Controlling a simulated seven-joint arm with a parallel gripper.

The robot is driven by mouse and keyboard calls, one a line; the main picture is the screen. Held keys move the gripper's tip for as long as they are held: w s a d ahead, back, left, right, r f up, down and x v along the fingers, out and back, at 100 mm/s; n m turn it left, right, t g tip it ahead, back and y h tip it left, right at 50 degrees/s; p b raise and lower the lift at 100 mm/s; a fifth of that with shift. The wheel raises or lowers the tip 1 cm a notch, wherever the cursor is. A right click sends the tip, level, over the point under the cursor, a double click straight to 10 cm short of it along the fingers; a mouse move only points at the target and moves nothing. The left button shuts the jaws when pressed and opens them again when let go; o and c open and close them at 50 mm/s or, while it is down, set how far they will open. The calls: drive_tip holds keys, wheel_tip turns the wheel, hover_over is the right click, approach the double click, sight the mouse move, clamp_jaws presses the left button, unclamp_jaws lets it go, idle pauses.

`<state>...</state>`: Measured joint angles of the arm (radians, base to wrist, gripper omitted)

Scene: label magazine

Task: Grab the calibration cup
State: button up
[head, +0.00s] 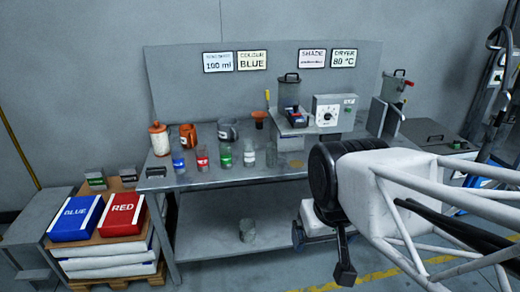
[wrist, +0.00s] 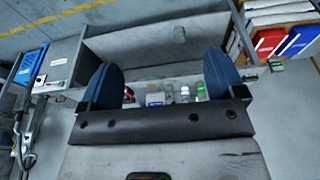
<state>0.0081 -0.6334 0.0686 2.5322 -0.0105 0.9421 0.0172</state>
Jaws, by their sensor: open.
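No cup carries a readable calibration mark, so I cannot tell for sure which is the calibration cup. A clear, empty-looking cup (head: 247,230) stands on the bench's lower shelf in the head view. A small pale thing on that shelf in the wrist view (wrist: 180,33) looks like the same cup. Another small clear vessel (head: 271,155) stands on the bench top, right of the labelled bottles. My gripper (head: 322,255) is open and empty in front of the bench, right of the shelf cup and apart from it. Its two blue fingers frame the wrist view (wrist: 162,62).
The bench top (head: 215,178) holds several labelled bottles, an orange jug (head: 187,136), a grey jug (head: 228,131) and a dial machine (head: 330,113). The lower shelf (head: 205,230) is otherwise mostly clear.

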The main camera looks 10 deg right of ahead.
drive_tip(key=shift+w, duration=0.1)
drive_tip(key=w+a+m+y, duration=0.3)
drive_tip(key=w+m+y, duration=0.1)
drive_tip(key=w, duration=0.6)
drive_tip(key=w+a+m+y, duration=0.3)
drive_tip(key=w+a, duration=0.1)
drive_tip(key=w, duration=0.6)
drive_tip(key=m+t+y, duration=0.5)
drive_tip(key=m+t, duration=0.3)
drive_tip(key=m, duration=0.7)
hover_over(275, 157)
drive_tip(key=s+a, duration=0.7)
drive_tip(key=s, duration=0.7)
wheel_tip(275, 157, down, 15)
drive_tip(key=w+d+f+m+t+h, duration=0.1)
drive_tip(key=w+d+f+m, duration=0.1)
drive_tip(key=w+d+f, duration=0.1)
drive_tip(key=w+d+f+m+t+h, duration=0.1)
drive_tip(key=w+d+f+m+t, duration=0.1)
drive_tip(key=f, duration=0.3)
drive_tip(key=w+d+f+m+t+h, duration=0.1)
drive_tip(key=w+d+f+m+t, duration=0.1)
drive_tip(key=w+d+f+m, duration=0.2)
drive_tip(key=shift+w+d+f+h, duration=0.2)
drive_tip(key=shift+w+f+h, duration=0.15)
drive_tip(key=shift+w, duration=0.1)
